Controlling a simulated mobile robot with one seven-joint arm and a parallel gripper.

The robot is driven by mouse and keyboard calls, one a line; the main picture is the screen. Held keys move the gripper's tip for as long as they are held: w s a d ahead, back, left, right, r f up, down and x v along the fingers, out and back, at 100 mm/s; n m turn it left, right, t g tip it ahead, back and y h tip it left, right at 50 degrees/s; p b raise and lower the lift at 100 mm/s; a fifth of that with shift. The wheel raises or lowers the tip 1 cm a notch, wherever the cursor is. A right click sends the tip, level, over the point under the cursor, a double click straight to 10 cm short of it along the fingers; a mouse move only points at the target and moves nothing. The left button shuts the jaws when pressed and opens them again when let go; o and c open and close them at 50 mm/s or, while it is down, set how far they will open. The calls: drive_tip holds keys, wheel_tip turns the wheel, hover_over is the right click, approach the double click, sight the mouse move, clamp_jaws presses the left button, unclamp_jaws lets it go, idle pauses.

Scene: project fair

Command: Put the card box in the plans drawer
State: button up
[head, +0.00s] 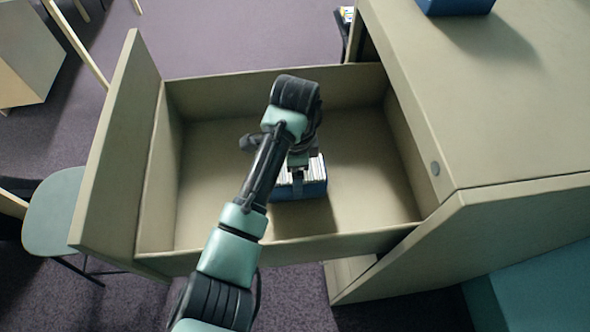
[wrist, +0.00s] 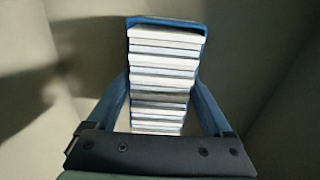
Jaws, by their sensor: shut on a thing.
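The card box (head: 303,188) is a blue open-topped box full of white cards. It is inside the open plans drawer (head: 200,235), near the middle and towards the front side in the head view. In the wrist view the card box (wrist: 203,103) lies between my jaws, with its cards facing the camera. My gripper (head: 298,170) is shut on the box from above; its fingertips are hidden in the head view. The drawer is pulled out to the left of its cabinet. I cannot tell whether the box touches the drawer floor.
The beige cabinet (head: 500,110) stands at the right, with a blue object (head: 455,5) on its top. The drawer front (head: 115,150) rises at the left. A teal stool (head: 52,215) stands beyond it. The drawer floor around the box is otherwise empty.

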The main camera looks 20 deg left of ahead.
drive_tip(key=shift+f, duration=0.1)
drive_tip(key=shift+f, duration=0.1)
drive_tip(key=o, duration=1.5)
drive_tip(key=shift+f, duration=0.1)
wheel_tip(320, 180, up, 12)
drive_tip(key=shift+r+p, duration=0.2)
drive_tip(key=shift+p, duration=0.65)
